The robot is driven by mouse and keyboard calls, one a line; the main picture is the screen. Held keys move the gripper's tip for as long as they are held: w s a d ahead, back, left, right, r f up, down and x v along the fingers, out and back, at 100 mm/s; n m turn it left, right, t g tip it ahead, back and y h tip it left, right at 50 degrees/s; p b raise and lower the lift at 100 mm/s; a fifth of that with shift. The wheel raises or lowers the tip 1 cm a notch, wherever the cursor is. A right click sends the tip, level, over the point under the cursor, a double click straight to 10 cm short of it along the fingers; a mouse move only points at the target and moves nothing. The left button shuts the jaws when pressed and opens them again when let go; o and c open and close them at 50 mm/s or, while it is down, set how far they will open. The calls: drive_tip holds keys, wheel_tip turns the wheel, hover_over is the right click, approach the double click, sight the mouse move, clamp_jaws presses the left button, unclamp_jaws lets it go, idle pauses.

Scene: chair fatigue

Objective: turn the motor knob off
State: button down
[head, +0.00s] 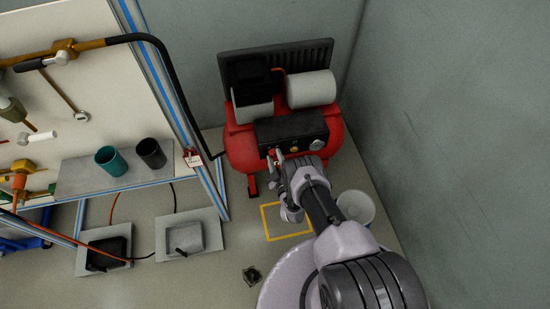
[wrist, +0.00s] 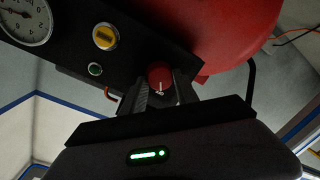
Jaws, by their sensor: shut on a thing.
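A red knob (wrist: 160,76) with a pale pointer mark sits at the end of the black control panel (wrist: 140,50) in the wrist view. My gripper (wrist: 159,92) is shut on this knob, with one finger on each side of it. In the head view my gripper (head: 279,167) is at the front of the black panel (head: 292,130) on the red compressor (head: 242,151). The knob is hard to make out there. No label on it can be read.
The panel also carries a yellow knob (wrist: 105,37), a green button (wrist: 95,69) and a dial gauge (wrist: 24,18). A bucket (head: 356,206) stands right of my arm by the wall. A workbench (head: 85,178) with two cups stands left. Yellow-marked floor (head: 272,237) is clear.

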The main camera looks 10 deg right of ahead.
drive_tip(key=shift+w+r, duration=0.1)
drive_tip(key=shift+r, duration=0.05)
drive_tip(key=c, duration=0.9)
unclamp_jaws()
drive_tip(key=s, duration=1.1)
drive_tip(key=s+r+b, duration=0.1)
drive_tip(key=s, duration=0.5)
drive_tip(key=shift+s+d, duration=0.2)
drive_tip(key=shift+d, duration=0.15)
